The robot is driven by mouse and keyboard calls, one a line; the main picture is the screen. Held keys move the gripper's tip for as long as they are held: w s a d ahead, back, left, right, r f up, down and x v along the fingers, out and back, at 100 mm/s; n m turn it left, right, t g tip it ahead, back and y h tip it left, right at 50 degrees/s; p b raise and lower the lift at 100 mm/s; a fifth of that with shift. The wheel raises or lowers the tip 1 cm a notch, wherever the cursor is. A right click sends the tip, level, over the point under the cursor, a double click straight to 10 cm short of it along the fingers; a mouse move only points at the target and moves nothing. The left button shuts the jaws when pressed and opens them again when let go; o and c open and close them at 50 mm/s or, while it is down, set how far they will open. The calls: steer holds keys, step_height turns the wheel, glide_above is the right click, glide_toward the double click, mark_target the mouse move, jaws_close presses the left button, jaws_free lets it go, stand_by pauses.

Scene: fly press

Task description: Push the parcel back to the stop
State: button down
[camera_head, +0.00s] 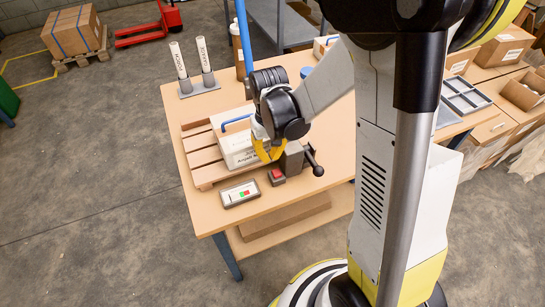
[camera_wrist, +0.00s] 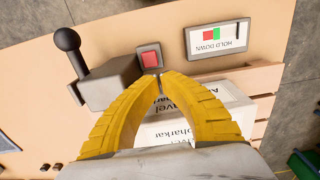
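The parcel (camera_head: 236,152) is a white box with printed text and a blue handle. It sits on a slatted wooden board (camera_head: 199,160) on the table. In the wrist view the parcel (camera_wrist: 232,107) shows behind and between my yellow fingers. My gripper (camera_head: 268,154) is over the parcel's right side, pointing down. In the wrist view the tips of my gripper (camera_wrist: 161,76) meet or nearly meet, with nothing seen between them. Whether they touch the parcel I cannot tell. The stop I cannot make out.
A red button (camera_wrist: 150,58) lies just beyond my fingertips. A grey block with a black-knobbed lever (camera_wrist: 68,42) stands left of it. A "HOLD DOWN" panel (camera_wrist: 218,37) shows red and green. Two upright white tubes (camera_head: 205,55) stand at the table's back left.

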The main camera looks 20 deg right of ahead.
steer(key=shift+w, duration=0.8)
steer(key=w, duration=0.5)
steer(key=shift+w+b, duration=0.35)
steer(key=shift+b, duration=0.05)
steer(key=shift+r, duration=0.1)
steer(key=shift+s, duration=0.1)
